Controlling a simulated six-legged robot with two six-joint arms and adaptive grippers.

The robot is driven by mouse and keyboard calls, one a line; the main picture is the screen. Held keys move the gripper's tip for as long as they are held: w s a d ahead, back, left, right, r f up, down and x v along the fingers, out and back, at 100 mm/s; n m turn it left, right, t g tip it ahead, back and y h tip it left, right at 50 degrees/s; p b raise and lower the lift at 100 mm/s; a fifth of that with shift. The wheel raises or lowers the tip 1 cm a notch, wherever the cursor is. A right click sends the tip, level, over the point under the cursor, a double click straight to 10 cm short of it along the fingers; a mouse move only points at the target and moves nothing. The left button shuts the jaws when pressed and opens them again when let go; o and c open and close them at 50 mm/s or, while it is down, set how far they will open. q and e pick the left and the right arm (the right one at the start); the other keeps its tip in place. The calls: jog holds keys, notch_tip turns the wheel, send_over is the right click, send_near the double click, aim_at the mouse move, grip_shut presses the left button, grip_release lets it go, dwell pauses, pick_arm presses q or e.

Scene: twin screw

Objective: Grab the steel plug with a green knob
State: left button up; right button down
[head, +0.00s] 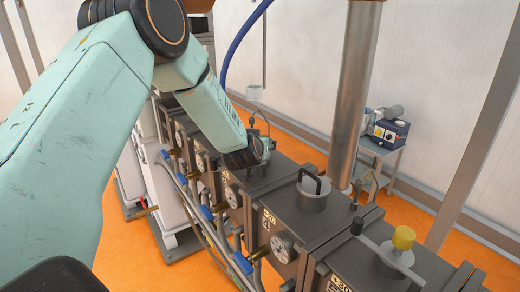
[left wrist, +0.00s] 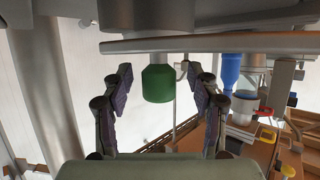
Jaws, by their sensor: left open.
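The green knob (left wrist: 158,84) shows in the left wrist view, hanging below a grey metal body at the top of the picture. The steel plug's own outline is hard to tell there. My left gripper (left wrist: 158,72) is open, with one finger on each side of the knob and gaps on both sides. In the head view my left gripper (head: 264,146) is over the row of dark boxes, partly hidden by its own wrist. The green knob cannot be made out in the head view. My right gripper is not in view.
Nearer on the boxes stand a plug with a black handle (head: 312,194) and one with a yellow knob (head: 403,238). A steel column (head: 356,95) rises behind the row. Valves and hoses (head: 215,215) run along the left side. A small cart (head: 382,150) stands at right.

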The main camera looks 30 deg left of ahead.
pick_arm(q)
jog(key=shift+w+a+f, duration=0.15)
jog(key=shift+w+f, duration=0.1)
jog(key=shift+w, duration=0.15)
jog(key=shift+s+r, duration=0.1)
jog(key=shift+c, duration=0.4)
jog(key=shift+c, duration=0.8)
jog(key=c, duration=0.6)
grip_shut()
